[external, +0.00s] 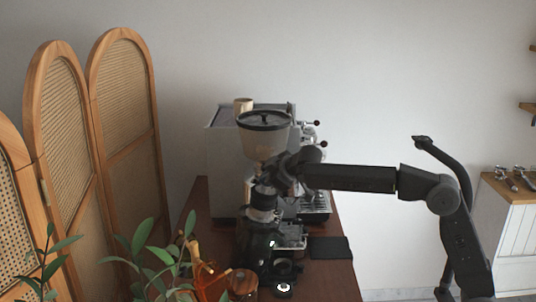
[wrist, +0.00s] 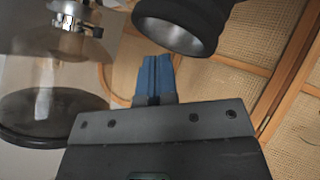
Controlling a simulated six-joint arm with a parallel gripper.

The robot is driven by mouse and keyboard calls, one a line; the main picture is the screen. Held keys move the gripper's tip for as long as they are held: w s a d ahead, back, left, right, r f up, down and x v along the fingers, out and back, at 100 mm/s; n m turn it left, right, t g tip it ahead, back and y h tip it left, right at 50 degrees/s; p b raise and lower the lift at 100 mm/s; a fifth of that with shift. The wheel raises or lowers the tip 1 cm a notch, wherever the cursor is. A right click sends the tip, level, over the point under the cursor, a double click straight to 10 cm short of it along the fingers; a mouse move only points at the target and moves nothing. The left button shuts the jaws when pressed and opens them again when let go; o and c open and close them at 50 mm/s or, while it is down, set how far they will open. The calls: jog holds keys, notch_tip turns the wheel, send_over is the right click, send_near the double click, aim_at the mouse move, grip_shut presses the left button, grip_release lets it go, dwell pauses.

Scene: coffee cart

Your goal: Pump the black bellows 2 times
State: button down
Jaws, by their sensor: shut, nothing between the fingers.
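The black bellows (external: 263,191) appears to be the dark top of the black grinder (external: 258,240) near the front of the cart, above a silvery collar. In the wrist view a dark round flared part, apparently the bellows (wrist: 180,27), fills the top centre. My gripper (wrist: 157,60) shows two blue fingers pressed together with nothing between them, close to this dark part; whether they touch it I cannot tell. In the external view my gripper (external: 271,177) is at the bellows' top, its fingers hard to make out.
A hopper (external: 264,140) with a black lid stands just behind the bellows; the espresso machine (external: 222,158) is beyond. A dark mat (external: 330,248) lies to the right. Plant leaves (external: 142,237) and rattan screens (external: 122,105) stand on the left.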

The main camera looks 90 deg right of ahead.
aim_at(271, 191)
jog(key=shift+w+f, duration=0.2)
jog(key=shift+f, duration=1)
dwell(1.2)
jog(key=shift+r, duration=0.15)
jog(key=shift+s+r, duration=0.15)
jog(key=shift+r, duration=0.5)
jog(key=shift+s+r, duration=0.15)
jog(key=shift+r, duration=0.5)
jog(key=shift+s+r, duration=0.2)
jog(key=shift+r, duration=0.9)
jog(key=shift+s+r, duration=0.2)
jog(key=shift+r, duration=0.9)
jog(key=shift+s+r, duration=0.1)
jog(key=shift+r, duration=0.15)
